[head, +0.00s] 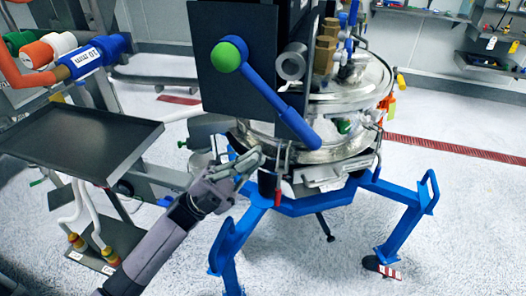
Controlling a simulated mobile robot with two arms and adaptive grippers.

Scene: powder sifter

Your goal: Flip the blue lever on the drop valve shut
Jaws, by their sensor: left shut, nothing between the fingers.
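A large blue lever (268,92) with a green ball knob (229,55) slants across the front of a black panel (222,20). Its knob end is up and to the left, and its lower end is by the steel sifter's rim. I cannot tell for sure whether this lever belongs to the drop valve, as the valve body is not clearly seen. My left gripper (254,160) is shut and empty. It is below the lever, close to the front left of the sifter's lower rim; whether it touches anything there is unclear. My right gripper is not in view.
The round steel sifter (345,85) stands on a blue leg frame (310,203). A dark flat tray (75,140) is at the left, below orange, white and blue pipe fittings (85,58). Shelves are at the back right. The pale floor at right is mostly clear.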

